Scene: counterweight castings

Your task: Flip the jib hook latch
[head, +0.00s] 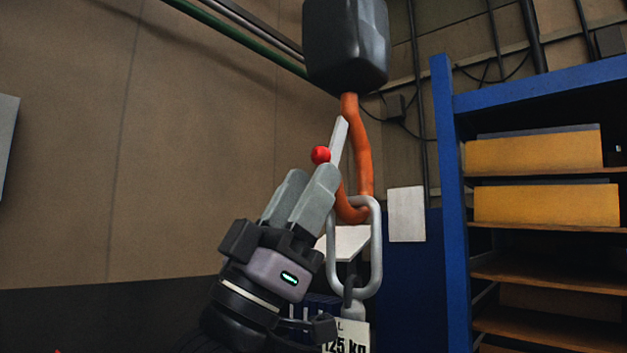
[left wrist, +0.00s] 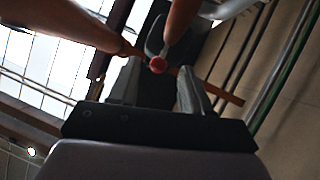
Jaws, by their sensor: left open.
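The orange hook (head: 364,150) hangs from a dark block (head: 346,45). A pale grey latch (head: 339,143) slants across the hook's mouth, with a red ball knob (head: 320,155) on its left side. A steel oval link (head: 376,250) hangs in the hook's bend. My left gripper (head: 310,174) is open, its fingertips just below the knob. In the left wrist view the red knob (left wrist: 157,64) appears between and just beyond the two fingers (left wrist: 157,88); I cannot tell whether either touches it. My right gripper is not in view.
A weight labelled 125 KG (head: 346,337) hangs under the link, partly hidden by my gripper. A blue shelf rack (head: 455,200) with yellow bins (head: 545,204) stands at right. The space left of the hook, before the brown wall (head: 170,130), is clear.

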